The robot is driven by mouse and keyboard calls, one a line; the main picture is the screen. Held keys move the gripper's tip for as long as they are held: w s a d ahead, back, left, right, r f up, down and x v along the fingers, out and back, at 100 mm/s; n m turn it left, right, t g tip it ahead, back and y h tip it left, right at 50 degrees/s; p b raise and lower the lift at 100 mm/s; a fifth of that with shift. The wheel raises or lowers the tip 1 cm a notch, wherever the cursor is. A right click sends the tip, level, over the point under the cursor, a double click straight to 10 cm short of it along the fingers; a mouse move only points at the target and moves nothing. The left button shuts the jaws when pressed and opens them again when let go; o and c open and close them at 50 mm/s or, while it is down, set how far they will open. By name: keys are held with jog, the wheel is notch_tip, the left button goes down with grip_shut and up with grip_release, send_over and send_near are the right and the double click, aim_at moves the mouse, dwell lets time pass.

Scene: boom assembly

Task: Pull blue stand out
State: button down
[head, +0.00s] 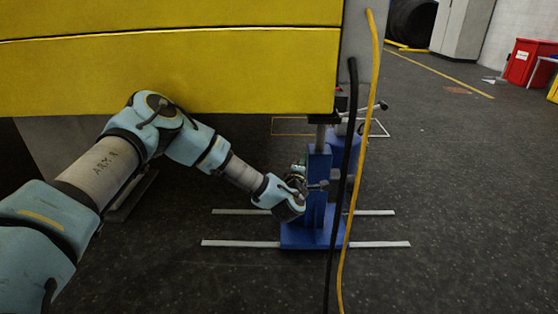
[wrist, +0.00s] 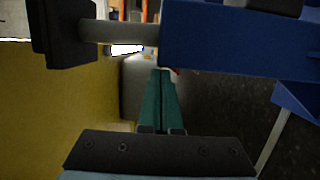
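The blue stand (head: 319,170) is upright on the floor under the right end of the yellow boom (head: 170,70), on a flat blue base. A grey rod rises from its top toward the boom's underside. The wrist view shows it sideways: blue body (wrist: 235,40), grey rod (wrist: 118,32) and black top pad (wrist: 65,35). I cannot tell if the pad touches the boom. My gripper (head: 300,168) is just left of the stand's column. Its teal fingers (wrist: 160,72) lie together with nothing visible between them. Contact with the stand is unclear.
A black cable (head: 347,170) and a yellow hose (head: 360,170) hang in front of the stand's right side. Another blue stand (head: 345,146) is behind. Pale strips (head: 240,244) lie on the floor beside the base. The floor to the right is open.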

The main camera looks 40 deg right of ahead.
jog(key=s+d+b, duration=0.1)
jog(key=s+d, duration=0.7)
jog(key=d, duration=0.1)
jog(key=shift+s+d, duration=0.15)
jog(key=shift+s, duration=0.15)
